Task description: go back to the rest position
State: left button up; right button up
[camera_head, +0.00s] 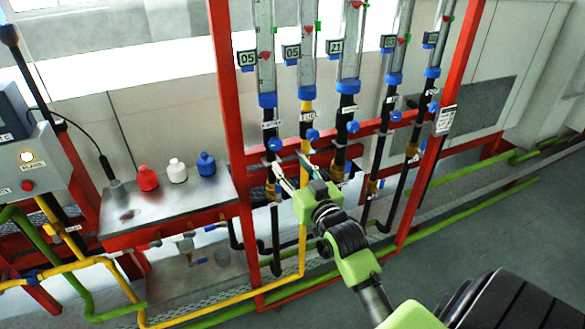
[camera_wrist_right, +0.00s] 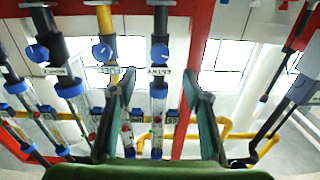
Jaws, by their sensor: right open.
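My right gripper (camera_head: 290,165) is open and empty, in front of the red frame and its row of flow tubes, near the lower ends of the pipes. In the right wrist view its two dark green fingers (camera_wrist_right: 160,78) are spread apart. A black pipe with a blue valve knob (camera_wrist_right: 159,53) shows in the gap between them, seemingly beyond the fingertips; the distance is hard to tell. In the head view a blue knob (camera_head: 275,145) sits just above the left fingertip and another blue knob (camera_head: 312,135) above the right one. My left gripper is not in view.
The red frame (camera_head: 232,120) holds several flow tubes. A metal-topped stand (camera_head: 130,215) with red, white and blue bottles is at left. A yellow pipe (camera_head: 240,302) and green pipes (camera_head: 470,215) run low. Floor at right (camera_head: 500,240) is clear.

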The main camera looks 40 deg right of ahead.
jog(key=shift+f, duration=0.1)
dwell(0.4)
jog(key=s+a+f+n+g+y+b, duration=0.1)
jog(key=s+a+f+g+b, duration=0.15)
jog(key=f, duration=1.45)
jog(key=s+a+f+g+y+b, duration=0.15)
jog(key=a+f+g, duration=0.25)
jog(key=f, duration=1.3)
jog(key=s+a+f+n+g+b, duration=0.1)
jog(key=s+a+f+g, duration=0.15)
jog(key=s+f, duration=0.65)
jog(key=s+a+f+n+g+b, duration=0.1)
jog(key=s+a+f, duration=0.3)
jog(key=f, duration=0.8)
jog(key=s+a+f+n+g+b, duration=0.1)
jog(key=s+f+g, duration=0.1)
jog(key=s+f, duration=0.4)
jog(key=s+a+f+g+y, duration=0.1)
jog(key=s+f, duration=0.5)
jog(key=s, duration=0.9)
jog(key=s+a+f+n+g+b, duration=0.1)
jog(key=s+a+f+g, duration=0.1)
jog(key=s+f, duration=0.4)
jog(key=s+g, duration=0.1)
jog(key=s, duration=0.4)
jog(key=shift+n+g+b, duration=0.3)
jog(key=shift+b, duration=0.05)
